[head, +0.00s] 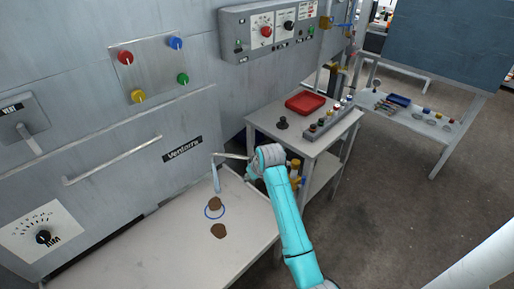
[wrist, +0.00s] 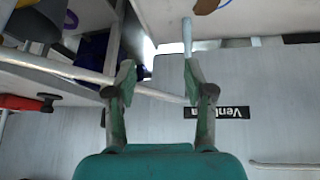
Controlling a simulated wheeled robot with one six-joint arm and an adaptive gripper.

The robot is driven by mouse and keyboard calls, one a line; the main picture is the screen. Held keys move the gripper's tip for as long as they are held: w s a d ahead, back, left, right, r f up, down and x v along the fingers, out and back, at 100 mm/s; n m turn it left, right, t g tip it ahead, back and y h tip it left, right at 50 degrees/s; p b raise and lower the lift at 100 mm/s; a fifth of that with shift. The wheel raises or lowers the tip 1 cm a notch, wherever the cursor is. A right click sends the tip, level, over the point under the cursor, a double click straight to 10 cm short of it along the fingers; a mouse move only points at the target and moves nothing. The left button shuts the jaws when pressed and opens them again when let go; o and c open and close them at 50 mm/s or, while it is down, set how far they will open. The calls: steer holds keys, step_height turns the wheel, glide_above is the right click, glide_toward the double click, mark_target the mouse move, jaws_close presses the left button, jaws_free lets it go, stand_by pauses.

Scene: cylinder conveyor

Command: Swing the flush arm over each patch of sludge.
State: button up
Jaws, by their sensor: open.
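The flush arm (head: 232,156) is a thin grey rod beside the machine front, with a pale blue nozzle (head: 216,178) hanging from its left end over the bench. Below the nozzle, a brown sludge patch (head: 215,203) lies at a blue ring (head: 207,215). A second brown patch (head: 218,231) lies nearer me, outside the ring. My gripper (head: 251,170) is at the right end of the rod. In the wrist view its fingers (wrist: 158,80) are apart, with a stretch of rod (wrist: 155,93) showing between them; I cannot tell whether they touch it. The nozzle (wrist: 187,38) shows beside the right finger.
The white bench top (head: 160,250) is otherwise clear. A side table (head: 333,137) with a red tray (head: 305,103) and a button box (head: 328,121) stands right of my arm. The machine wall has a long handle (head: 112,160) and knobs. Open floor (head: 400,220) lies to the right.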

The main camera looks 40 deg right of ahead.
steer(key=g, duration=0.2)
glide_toward(257, 147)
steer(key=x, duration=1)
steer(key=shift+w+d+f, duration=0.15)
steer(key=shift+f, duration=0.05)
steer(key=shift+c, duration=0.2)
steer(key=shift+t+y, duration=0.3)
jaws_close()
